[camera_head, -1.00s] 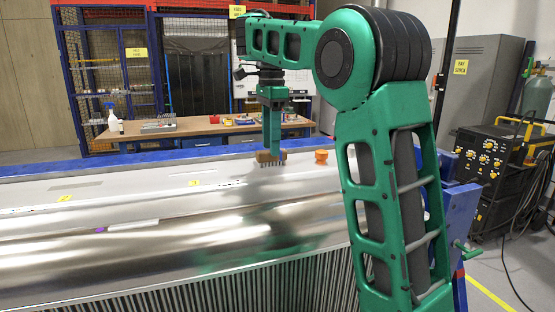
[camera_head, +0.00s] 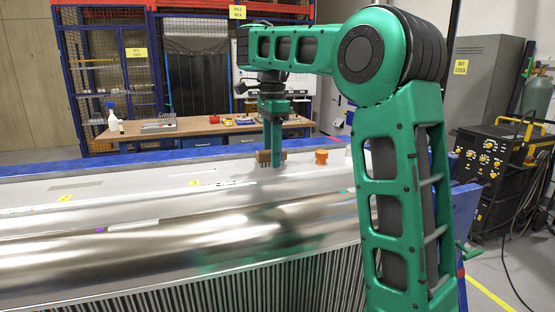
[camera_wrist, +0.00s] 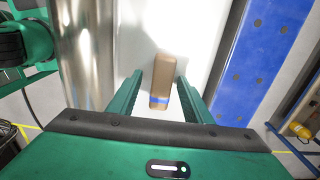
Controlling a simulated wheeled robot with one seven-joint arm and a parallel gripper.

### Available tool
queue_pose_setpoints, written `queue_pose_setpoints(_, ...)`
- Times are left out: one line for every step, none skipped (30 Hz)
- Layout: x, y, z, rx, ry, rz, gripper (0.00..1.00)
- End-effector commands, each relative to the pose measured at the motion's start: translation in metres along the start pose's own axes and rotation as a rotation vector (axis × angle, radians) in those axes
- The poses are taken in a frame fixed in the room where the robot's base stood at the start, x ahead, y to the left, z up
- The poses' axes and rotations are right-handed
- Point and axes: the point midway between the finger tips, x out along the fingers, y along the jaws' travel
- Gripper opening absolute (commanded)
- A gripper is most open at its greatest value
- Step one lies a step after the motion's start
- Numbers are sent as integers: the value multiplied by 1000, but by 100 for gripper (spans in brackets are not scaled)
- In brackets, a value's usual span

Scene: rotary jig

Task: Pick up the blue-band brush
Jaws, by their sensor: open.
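The blue-band brush (camera_wrist: 160,84) is a brown wooden block with a blue band near its close end, lying between my spread fingers in the wrist view. A gap shows on both sides of it. In the head view the brush (camera_head: 263,157) sits bristles down on the pale metal top, partly hidden by my fingers. My gripper (camera_head: 273,164) points down at it, open, its fingertips low beside the brush. In the wrist view my gripper (camera_wrist: 156,88) has both fingers apart and nothing clamped.
An orange knob-like piece (camera_head: 321,156) stands just right of the brush. A rounded shiny metal surface (camera_head: 150,245) lies in front. A blue beam (camera_head: 60,168) runs behind, and a wooden workbench (camera_head: 190,128) stands farther back. The metal top left of the brush is mostly clear.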

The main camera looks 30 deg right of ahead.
Motion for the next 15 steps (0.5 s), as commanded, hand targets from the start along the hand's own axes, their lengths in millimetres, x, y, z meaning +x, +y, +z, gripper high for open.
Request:
queue_pose_setpoints(0, 0, 0, 0, 0, 0, 45)
queue_pose_setpoints(0, 0, 0, 0, 0, 0, 45)
queue_pose_setpoints(0, 0, 0, 0, 0, 0, 45)
queue_pose_setpoints(0, 0, 0, 0, 0, 0, 45)
queue_pose_setpoints(0, 0, 0, 0, 0, 0, 45)
queue_pose_setpoints(0, 0, 0, 0, 0, 0, 45)
queue_pose_setpoints(0, 0, 0, 0, 0, 0, 45)
queue_pose_setpoints(1, 0, 0, -1, 0, 0, 45)
queue_pose_setpoints(1, 0, 0, -1, 0, 0, 45)
queue_pose_setpoints(1, 0, 0, -1, 0, 0, 45)
queue_pose_setpoints(2, 0, 0, -1, 0, 0, 45)
queue_pose_setpoints(2, 0, 0, -1, 1, 0, 45)
queue_pose_setpoints(2, 0, 0, 0, 1, 0, 45)
queue_pose_setpoints(3, 0, 0, 0, 1, 0, 45)
queue_pose_setpoints(3, 0, 0, 0, 1, 0, 45)
